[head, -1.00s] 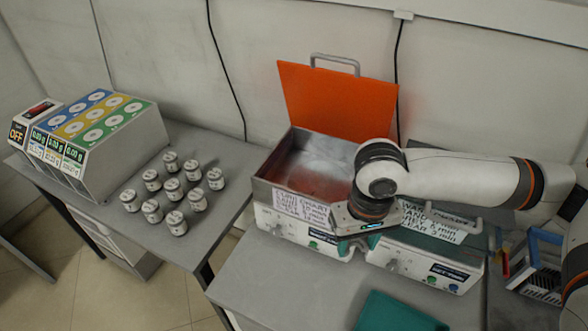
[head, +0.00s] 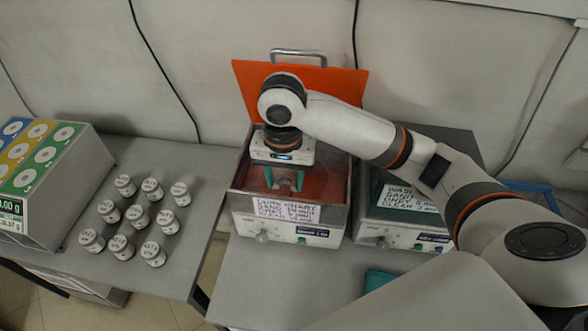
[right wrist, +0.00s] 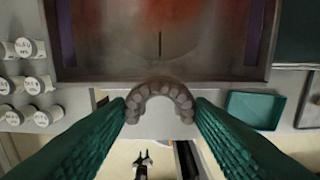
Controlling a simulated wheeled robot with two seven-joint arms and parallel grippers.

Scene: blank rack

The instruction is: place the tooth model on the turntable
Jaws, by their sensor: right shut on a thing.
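My right gripper (head: 284,182) points down into the open metal box (head: 240,178) with the raised orange lid (head: 340,84). In the right wrist view its green fingers (right wrist: 162,104) are shut on the tooth model (right wrist: 160,89), a grey-brown horseshoe-shaped row of teeth. In that view the model overlaps the box's front edge and white label. The model cannot be made out in the head view. My left gripper is not clearly seen in either view.
A second unit with a handwritten label (head: 408,198) stands right of the box. A teal tray (head: 380,279) lies in front. Several white labelled jars (head: 138,216) and a coloured dispenser (head: 35,170) stand on the left table. The raised lid closes off the back.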

